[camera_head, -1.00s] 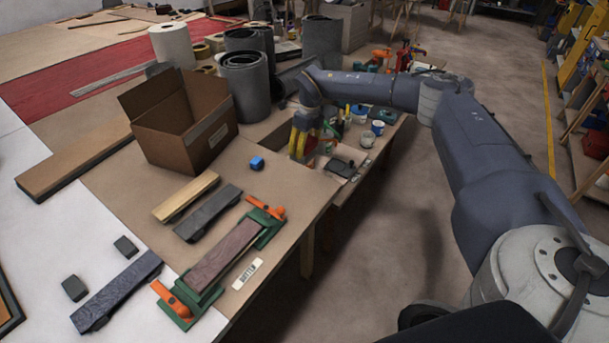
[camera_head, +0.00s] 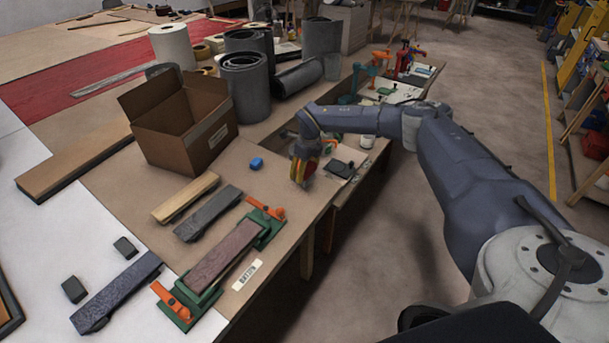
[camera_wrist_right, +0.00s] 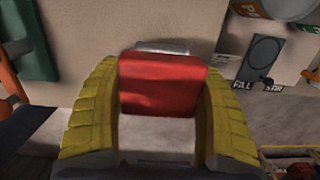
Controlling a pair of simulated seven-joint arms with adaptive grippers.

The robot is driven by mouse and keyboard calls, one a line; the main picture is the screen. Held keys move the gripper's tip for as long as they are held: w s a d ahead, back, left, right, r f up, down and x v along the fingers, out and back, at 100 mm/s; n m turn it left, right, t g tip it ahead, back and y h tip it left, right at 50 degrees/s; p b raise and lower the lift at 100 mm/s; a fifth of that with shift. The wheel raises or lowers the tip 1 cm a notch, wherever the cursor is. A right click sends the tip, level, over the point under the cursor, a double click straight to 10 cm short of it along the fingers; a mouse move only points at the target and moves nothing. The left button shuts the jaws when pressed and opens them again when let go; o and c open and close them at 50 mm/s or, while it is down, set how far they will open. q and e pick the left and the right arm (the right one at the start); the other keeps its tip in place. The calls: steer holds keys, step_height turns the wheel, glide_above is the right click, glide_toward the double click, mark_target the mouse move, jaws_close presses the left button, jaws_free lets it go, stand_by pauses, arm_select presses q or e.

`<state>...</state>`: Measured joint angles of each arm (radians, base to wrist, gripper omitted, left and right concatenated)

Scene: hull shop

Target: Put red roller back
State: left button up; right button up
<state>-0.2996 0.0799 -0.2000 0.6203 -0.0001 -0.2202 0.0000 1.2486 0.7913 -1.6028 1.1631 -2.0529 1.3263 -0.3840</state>
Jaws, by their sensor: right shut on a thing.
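The red roller (camera_wrist_right: 160,84) shows in the right wrist view as a red block between two yellow ribbed fingers. My right gripper (camera_wrist_right: 160,105) is shut on it; a grey metallic strip shows at its far edge. In the head view my right gripper (camera_head: 303,172) is low over the workbench's right edge, left of a dark flat pad (camera_head: 341,168). Whether the roller touches the bench cannot be told. My left gripper is not in view.
An open cardboard box (camera_head: 190,135) and a blue block (camera_head: 256,163) are left of the gripper. A brown bar (camera_head: 225,255) lies between green-and-orange clamps (camera_head: 265,222) nearer me. Dark rolls (camera_head: 245,85) stand behind. A lower shelf with cups runs along the bench's right side.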

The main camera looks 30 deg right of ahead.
steer(key=shift+f, duration=0.95)
steer(key=shift+f, duration=0.2)
steer(key=shift+f, duration=0.25)
steer(key=shift+s+f, duration=0.2)
steer(key=shift+f, duration=0.1)
steer(key=o, duration=1.2)
steer(key=shift+f, duration=0.15)
steer(key=o, duration=0.4)
steer(key=shift+w, duration=0.1)
steer(key=shift+r, duration=0.2)
